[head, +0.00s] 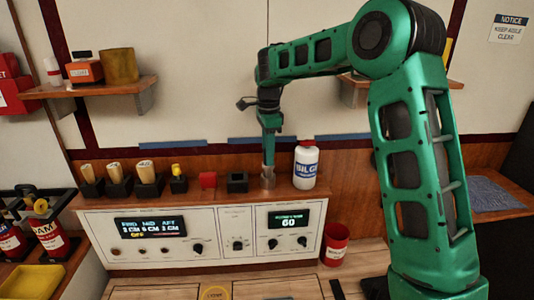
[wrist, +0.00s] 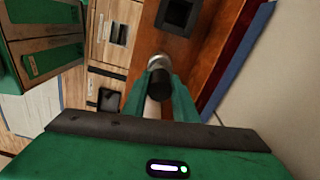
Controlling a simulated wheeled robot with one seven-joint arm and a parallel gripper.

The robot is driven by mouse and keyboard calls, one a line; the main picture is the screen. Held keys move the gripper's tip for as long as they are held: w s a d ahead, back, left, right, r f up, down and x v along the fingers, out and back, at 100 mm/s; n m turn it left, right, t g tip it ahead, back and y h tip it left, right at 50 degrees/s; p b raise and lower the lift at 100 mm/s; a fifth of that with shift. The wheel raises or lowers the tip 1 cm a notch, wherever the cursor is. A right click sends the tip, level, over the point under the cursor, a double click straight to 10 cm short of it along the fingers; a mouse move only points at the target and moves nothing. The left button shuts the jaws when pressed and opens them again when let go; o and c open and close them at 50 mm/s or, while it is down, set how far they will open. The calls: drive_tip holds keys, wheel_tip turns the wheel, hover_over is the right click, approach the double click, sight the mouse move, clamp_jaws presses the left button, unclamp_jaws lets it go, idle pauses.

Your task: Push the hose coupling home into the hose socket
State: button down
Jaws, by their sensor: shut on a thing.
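My gripper (head: 268,165) is above the console's wooden top. In the wrist view, its green fingers (wrist: 160,95) are shut on a dark cylinder with a silvery end, which I take as the hose coupling (wrist: 159,80). In the head view the coupling's grey lower part (head: 268,181) points down, close to the wooden top; I cannot tell whether it touches. A black block with a square dark opening, perhaps the hose socket (head: 237,182), stands just left of it. This block also shows at the top of the wrist view (wrist: 180,14), apart from the coupling.
A white BILGE bottle (head: 306,165) stands close to the right of my gripper. The console front (head: 205,238) has displays and knobs.

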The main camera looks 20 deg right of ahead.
drive_tip(key=shift+f, duration=1.75)
drive_tip(key=c, duration=1.3)
unclamp_jaws()
drive_tip(key=shift+c, duration=0.2)
wheel_tip(320, 180, up, 10)
drive_tip(key=shift+w+f, duration=0.1)
drive_tip(key=shift+f, duration=0.05)
drive_tip(key=shift+r, duration=0.55)
